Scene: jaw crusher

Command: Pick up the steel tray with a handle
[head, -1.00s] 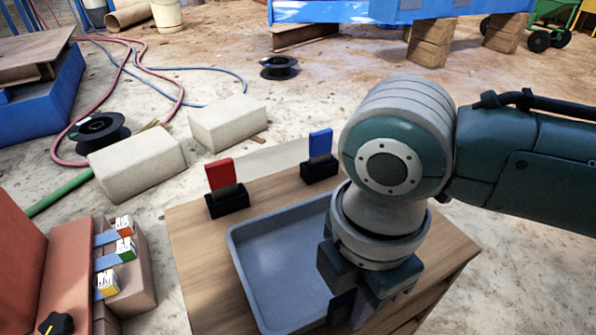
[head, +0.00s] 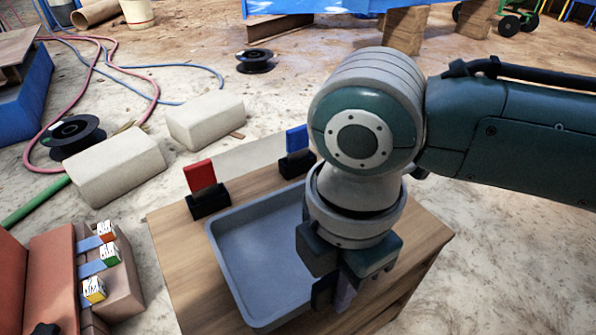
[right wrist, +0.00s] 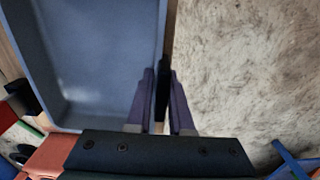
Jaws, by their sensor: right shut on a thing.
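The steel tray (head: 262,262) is a shallow blue-grey rectangular pan in the head view. It is over the wooden table, and its far rim reaches close to the red block's holder. My right gripper (head: 333,294) points down at the tray's right side, and the wrist hides that side. In the right wrist view the tray (right wrist: 95,60) lies left of the gripper (right wrist: 161,82). The fingers are shut on a dark, narrow part at the tray's edge, seemingly its handle (right wrist: 164,76). My left gripper is not in view.
The wooden table (head: 175,262) bears a red block (head: 200,177) and a blue block (head: 297,138) in black holders behind the tray. A brown stand with small coloured boxes (head: 110,255) is at the left. Open floor (head: 500,265) lies right of the table.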

